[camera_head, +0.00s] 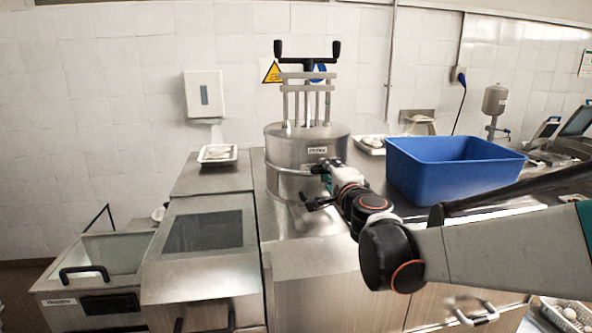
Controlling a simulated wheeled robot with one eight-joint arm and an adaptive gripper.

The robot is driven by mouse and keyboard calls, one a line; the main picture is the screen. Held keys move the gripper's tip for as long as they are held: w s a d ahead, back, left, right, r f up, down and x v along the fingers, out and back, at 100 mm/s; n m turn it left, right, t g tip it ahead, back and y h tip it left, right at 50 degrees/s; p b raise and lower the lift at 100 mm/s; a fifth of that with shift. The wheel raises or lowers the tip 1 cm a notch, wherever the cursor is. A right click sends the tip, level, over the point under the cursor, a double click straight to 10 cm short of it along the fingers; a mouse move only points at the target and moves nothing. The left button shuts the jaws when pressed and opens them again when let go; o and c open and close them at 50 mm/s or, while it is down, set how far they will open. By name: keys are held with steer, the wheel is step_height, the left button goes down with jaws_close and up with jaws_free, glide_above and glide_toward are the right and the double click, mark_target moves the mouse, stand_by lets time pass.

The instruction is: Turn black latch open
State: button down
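A steel cylindrical vessel (285,160) stands on the counter, with a black two-handled crossbar (307,59) on its top frame. My arm reaches in from the right, and its end with my gripper (322,180) is at the vessel's front right side. A small black part (317,203) shows low beside the vessel there. I cannot tell whether it is the black latch or part of my gripper. My wrist covers part of this area. The fingers are too small and overlapped to show whether they are open or touching anything.
A blue bin (455,165) stands on the counter to the right, behind my arm. A small tray (218,154) sits left of the vessel. A lidded steel unit with a dark window (205,231) and an open basin (95,262) stand at lower left.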

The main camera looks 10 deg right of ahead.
stand_by(0.3)
steer(key=c, duration=1.6)
jaws_free()
steer(key=shift+c, duration=0.2)
